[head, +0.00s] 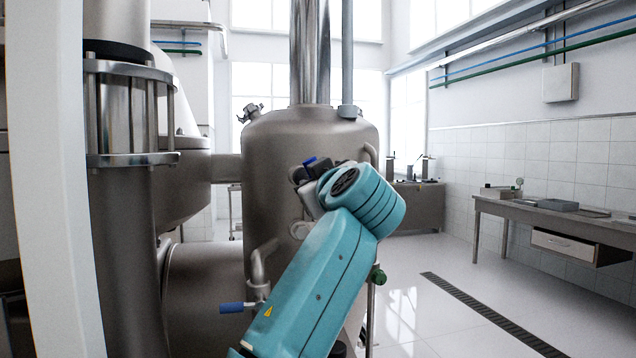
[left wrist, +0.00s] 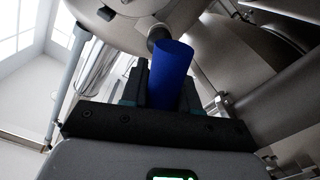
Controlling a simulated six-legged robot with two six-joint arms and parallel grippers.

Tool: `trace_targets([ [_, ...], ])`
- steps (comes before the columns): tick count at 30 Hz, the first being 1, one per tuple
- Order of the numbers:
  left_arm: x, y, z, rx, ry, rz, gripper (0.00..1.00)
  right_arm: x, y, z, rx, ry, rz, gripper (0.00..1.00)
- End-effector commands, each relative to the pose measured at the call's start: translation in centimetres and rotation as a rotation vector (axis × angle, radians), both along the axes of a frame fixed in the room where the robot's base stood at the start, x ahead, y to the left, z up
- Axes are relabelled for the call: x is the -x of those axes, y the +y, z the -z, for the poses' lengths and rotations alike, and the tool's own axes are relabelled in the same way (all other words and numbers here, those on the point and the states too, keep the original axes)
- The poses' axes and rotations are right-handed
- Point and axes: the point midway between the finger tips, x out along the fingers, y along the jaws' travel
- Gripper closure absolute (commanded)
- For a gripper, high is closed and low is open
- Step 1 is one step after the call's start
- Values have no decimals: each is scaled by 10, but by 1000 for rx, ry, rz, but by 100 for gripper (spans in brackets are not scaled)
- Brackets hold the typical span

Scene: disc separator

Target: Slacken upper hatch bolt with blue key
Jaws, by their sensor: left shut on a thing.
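The blue key (left wrist: 172,70) is a thick blue cylinder, upright in the left wrist view between the fingers of my left gripper (left wrist: 165,92). My left gripper is shut on it. The key's far end meets or overlaps a dark round stub (left wrist: 157,35) on the grey metal vessel; whether it is seated on it I cannot tell. In the head view my left gripper (head: 308,172) is at the front of the steel tank (head: 310,130), and a small blue part of the key (head: 310,161) shows above it. The upper hatch bolt cannot be made out there. My right gripper is not in view.
Below left of the gripper, a pipe with a blue-handled valve (head: 238,307) juts from the tank. A thick steel column (head: 125,220) stands at left. A wall bench (head: 545,216) is at right. The floor with a drain grate (head: 490,315) is clear.

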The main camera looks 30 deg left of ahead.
Motion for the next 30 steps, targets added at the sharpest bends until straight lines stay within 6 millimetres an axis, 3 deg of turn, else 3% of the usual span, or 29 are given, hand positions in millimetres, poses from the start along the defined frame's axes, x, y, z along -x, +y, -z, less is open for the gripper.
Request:
trace_targets([
  [30,-5,5,1,-42,55,0,100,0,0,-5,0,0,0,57],
])
